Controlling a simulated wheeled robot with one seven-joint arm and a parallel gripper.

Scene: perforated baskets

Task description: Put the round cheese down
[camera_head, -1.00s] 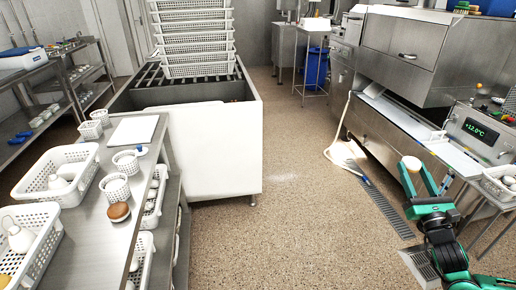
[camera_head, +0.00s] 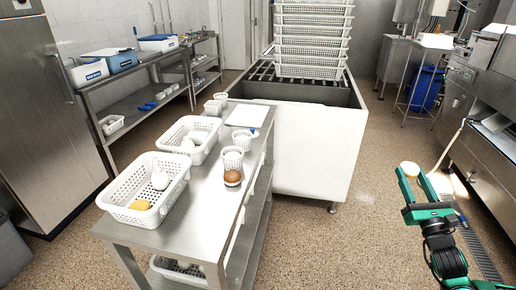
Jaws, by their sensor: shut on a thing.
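The round cheese (camera_head: 410,169) is a small pale disc held between the fingertips of my gripper (camera_head: 412,180). My gripper is green and shut on it, at the right side of the view. It is out over the floor, well to the right of the steel table (camera_head: 205,212) and apart from it. The underside of the cheese is hidden.
On the table stand two large white perforated baskets (camera_head: 115,192), small perforated cups (camera_head: 233,160), a white board (camera_head: 246,116) and a brown round item (camera_head: 232,178). A white tank (camera_head: 318,150) with stacked baskets (camera_head: 313,40) stands behind. Floor between table and gripper is clear.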

